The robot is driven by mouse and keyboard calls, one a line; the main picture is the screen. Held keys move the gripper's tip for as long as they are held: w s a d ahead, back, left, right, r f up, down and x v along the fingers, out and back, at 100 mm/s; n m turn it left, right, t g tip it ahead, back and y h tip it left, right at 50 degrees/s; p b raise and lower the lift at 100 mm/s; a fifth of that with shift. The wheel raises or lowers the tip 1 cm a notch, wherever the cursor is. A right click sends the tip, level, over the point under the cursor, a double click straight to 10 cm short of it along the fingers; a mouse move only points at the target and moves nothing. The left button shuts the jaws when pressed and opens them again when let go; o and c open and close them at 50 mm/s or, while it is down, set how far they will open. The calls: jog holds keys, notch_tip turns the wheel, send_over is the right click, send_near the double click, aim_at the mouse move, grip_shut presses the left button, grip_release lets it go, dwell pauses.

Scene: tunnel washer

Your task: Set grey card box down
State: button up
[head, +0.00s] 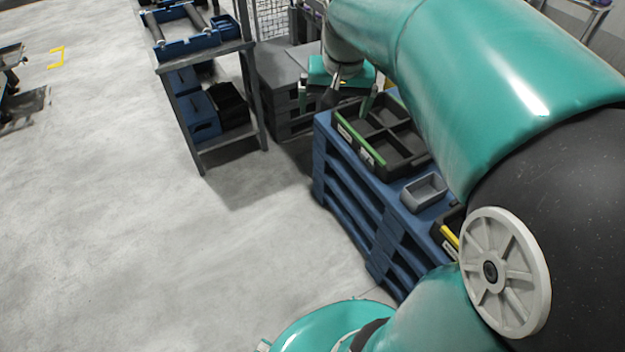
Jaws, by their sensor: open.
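A small grey open-topped box (424,190) sits upright on the blue stacked pallets (345,185), at the near side of a black divided tray. It is the only small grey box I can make out; I cannot tell whether it is card. My gripper (335,106) is at the far end of the tray, with its green fingers spread apart. It is well away from the grey box, and I see nothing held between the fingers. My own arm covers the right side of the view and hides part of the pallet top.
The black divided tray (403,158) with a green edge strip stands on the pallets; its visible compartments look empty. A dark bin with a yellow edge (449,236) is partly hidden by my arm. A dark shelf rack (200,160) with blue bins stands behind.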

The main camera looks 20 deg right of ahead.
jog(key=s+a+f+n+t, duration=0.1)
jog(key=s+a+n, duration=0.4)
jog(key=s+a, duration=0.6)
jog(key=s+t, duration=0.1)
jog(key=s, duration=0.2)
jog(key=shift+s+f+t, duration=0.3)
jog(key=shift+f+t, duration=0.1)
